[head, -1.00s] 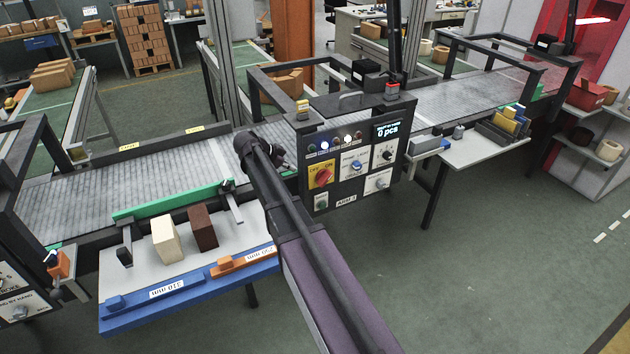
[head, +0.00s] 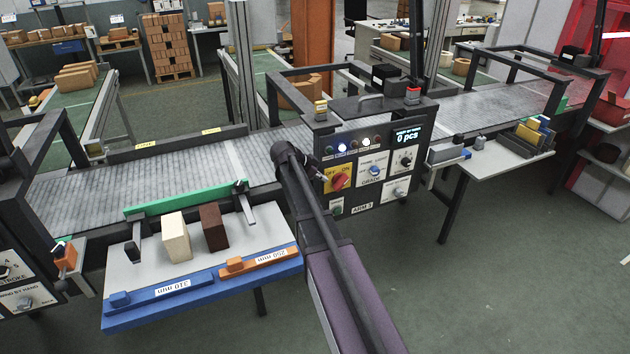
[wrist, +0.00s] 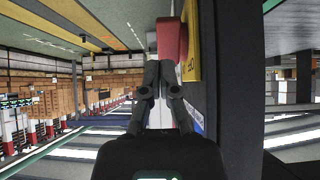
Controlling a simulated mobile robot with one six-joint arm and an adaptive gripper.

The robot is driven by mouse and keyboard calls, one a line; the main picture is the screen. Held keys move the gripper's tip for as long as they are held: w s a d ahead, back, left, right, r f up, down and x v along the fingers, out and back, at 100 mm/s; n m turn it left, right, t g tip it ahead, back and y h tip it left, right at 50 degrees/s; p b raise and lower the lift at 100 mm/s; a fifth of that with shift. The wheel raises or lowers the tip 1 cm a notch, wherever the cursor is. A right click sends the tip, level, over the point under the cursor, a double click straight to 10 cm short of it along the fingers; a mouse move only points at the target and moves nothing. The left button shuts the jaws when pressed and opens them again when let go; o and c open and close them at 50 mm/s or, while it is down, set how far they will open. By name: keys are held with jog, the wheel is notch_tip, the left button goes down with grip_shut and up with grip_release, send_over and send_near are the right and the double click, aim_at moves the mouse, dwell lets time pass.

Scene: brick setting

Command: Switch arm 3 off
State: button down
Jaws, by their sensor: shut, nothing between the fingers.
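The control panel marked ARM 3 (head: 386,166) stands beside the conveyor in the head view. At its left is a yellow plate lettered OFF and ON, with a red rotary knob (head: 341,182) on it. The knob also shows large at the top of the wrist view (wrist: 171,40), with a strip of the yellow plate beside it. My gripper (head: 321,176) is at the panel's left edge, next to the knob. In the wrist view its fingertips (wrist: 159,66) are together and empty, just below the knob. I cannot tell whether they touch it, or exactly where the knob points.
The panel also carries a row of lamps, a display reading 0 pcs (head: 408,134) and other knobs. A table (head: 150,265) with a cream block (head: 176,238) and a brown block (head: 214,228) stands left of my arm. A green guide rail (head: 185,199) runs behind them.

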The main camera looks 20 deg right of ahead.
aim_at(338, 187)
jog(key=shift+b+x, duration=1.95)
jog(key=shift+x, duration=1.2)
